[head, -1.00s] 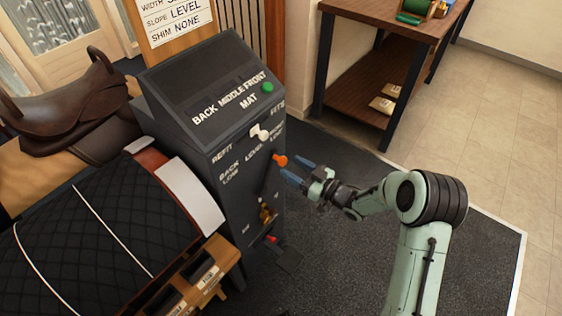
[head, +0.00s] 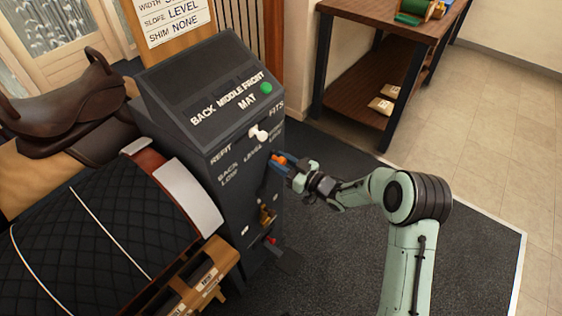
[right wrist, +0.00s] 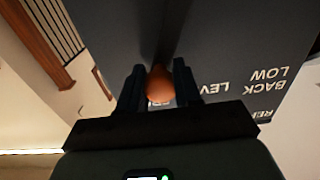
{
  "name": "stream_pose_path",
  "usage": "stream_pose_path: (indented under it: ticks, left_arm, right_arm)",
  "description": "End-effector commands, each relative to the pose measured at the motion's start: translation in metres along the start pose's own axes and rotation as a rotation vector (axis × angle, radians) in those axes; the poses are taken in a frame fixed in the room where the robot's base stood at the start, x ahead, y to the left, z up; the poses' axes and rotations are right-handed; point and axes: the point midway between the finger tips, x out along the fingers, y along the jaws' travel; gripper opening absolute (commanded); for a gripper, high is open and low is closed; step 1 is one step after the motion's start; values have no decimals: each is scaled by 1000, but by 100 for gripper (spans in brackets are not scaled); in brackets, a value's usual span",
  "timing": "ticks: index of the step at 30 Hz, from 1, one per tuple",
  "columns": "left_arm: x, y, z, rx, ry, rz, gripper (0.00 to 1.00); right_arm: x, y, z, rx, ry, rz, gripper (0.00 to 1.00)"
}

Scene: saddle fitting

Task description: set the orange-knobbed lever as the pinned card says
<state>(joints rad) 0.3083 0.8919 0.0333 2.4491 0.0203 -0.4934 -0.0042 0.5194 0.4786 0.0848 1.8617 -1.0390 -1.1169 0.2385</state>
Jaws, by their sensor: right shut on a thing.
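The orange knob (head: 279,159) of the lever is on the dark console's front face, beside the "LEVEL" label. My right gripper (head: 278,164) is shut on this knob, one finger on each side. In the right wrist view the orange knob (right wrist: 159,85) sits between the two dark fingers (right wrist: 160,90), with the console face behind it. The lever's shaft is largely hidden by the gripper in the head view. The pinned card (head: 178,18) on the wooden board reads "SLOPE LEVEL" and "SHIM NONE"; its top line, "WIDTH", is cut off. My left gripper is not in view.
The console (head: 205,100) also has a white knob (head: 258,133), a green button (head: 266,88), a brass part (head: 267,216) and a red part (head: 271,240). A saddle (head: 60,105) and quilted mat (head: 90,240) lie left. A wooden shelf table (head: 370,75) stands behind; floor at right is clear.

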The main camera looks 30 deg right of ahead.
Motion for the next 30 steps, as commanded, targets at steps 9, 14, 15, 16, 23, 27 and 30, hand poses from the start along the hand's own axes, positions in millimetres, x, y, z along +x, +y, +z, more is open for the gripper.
stream_pose_path:
  ticks: [9,14,15,16,23,27,30]
  left_arm:
    - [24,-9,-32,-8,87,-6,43]
    - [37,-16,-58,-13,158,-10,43]
    - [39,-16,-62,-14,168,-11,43]
    - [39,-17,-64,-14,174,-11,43]
    - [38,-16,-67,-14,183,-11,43]
    - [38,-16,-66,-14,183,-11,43]
    - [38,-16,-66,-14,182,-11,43]
  right_arm:
    - [1,-35,-9,-249,4,-5,0]
    - [1,-54,-11,-386,4,-3,0]
    - [1,-57,-11,-406,4,-4,0]
    - [1,-58,-12,-419,4,-4,0]
    - [0,-60,-14,-437,3,-3,0]
    - [0,-60,-14,-436,3,-3,40]
    - [0,-60,-14,-436,3,-2,57]
